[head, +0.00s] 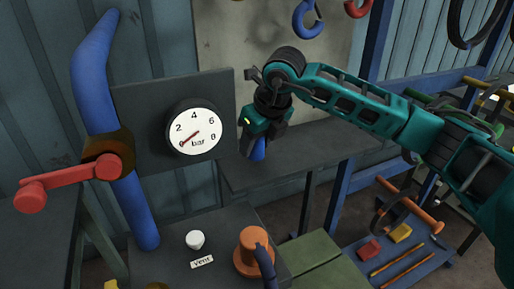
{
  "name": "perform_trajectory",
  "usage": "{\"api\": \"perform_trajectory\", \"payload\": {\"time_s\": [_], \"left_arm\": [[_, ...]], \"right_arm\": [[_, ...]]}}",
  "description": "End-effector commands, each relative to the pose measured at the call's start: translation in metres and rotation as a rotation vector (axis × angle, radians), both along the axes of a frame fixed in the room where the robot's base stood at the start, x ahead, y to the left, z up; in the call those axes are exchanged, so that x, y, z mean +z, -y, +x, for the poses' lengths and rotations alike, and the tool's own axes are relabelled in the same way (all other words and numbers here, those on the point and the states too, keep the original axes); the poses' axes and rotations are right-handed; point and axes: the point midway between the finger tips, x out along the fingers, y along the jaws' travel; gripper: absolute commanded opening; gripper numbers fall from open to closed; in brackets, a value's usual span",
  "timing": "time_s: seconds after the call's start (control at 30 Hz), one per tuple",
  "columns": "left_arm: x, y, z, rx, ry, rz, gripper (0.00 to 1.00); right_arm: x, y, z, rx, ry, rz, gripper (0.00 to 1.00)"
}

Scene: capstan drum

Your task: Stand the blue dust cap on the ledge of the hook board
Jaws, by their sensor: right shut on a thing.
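My right gripper (254,142) is shut on the blue dust cap (259,150), which shows as a small blue piece under the fingers. The fingers hide most of the cap. They are in front of or over the left part of a dark grey ledge (310,150); I cannot tell whether the cap touches it. A pale board (235,45) stands behind, with a blue hook (305,20) and a red hook (357,8) at its top. My left gripper is not in view.
A pressure gauge (197,130) on a dark plate is just left of the gripper. A blue pipe with a red-handled valve (68,183) stands further left. An orange capstan drum (252,255) and a white knob (195,239) are below. The ledge's right part looks clear.

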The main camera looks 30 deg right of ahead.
Motion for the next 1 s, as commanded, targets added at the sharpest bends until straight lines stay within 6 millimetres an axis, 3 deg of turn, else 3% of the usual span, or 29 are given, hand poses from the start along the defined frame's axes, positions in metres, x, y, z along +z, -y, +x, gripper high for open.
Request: {"api": "perform_trajectory", "payload": {"time_s": [0.13, 0.47, 0.5, 0.77, 1.0], "left_arm": [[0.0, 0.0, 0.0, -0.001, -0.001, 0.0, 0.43], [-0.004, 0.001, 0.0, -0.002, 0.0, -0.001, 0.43], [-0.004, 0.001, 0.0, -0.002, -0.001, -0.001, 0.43], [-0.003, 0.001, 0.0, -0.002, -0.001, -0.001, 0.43], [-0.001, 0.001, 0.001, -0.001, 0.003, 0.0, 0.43]], "right_arm": [[-0.019, 0.0, 0.0, 0.0, -0.002, 0.0, 0.18], [-0.023, 0.0, 0.0, 0.0, 0.0, 0.0, 0.18], [-0.022, 0.0, 0.0, 0.0, 0.0, 0.0, 0.48], [-0.022, 0.0, 0.0, 0.0, -0.001, 0.0, 0.72], [-0.02, 0.0, 0.0, 0.001, 0.0, 0.0, 0.72]]}}
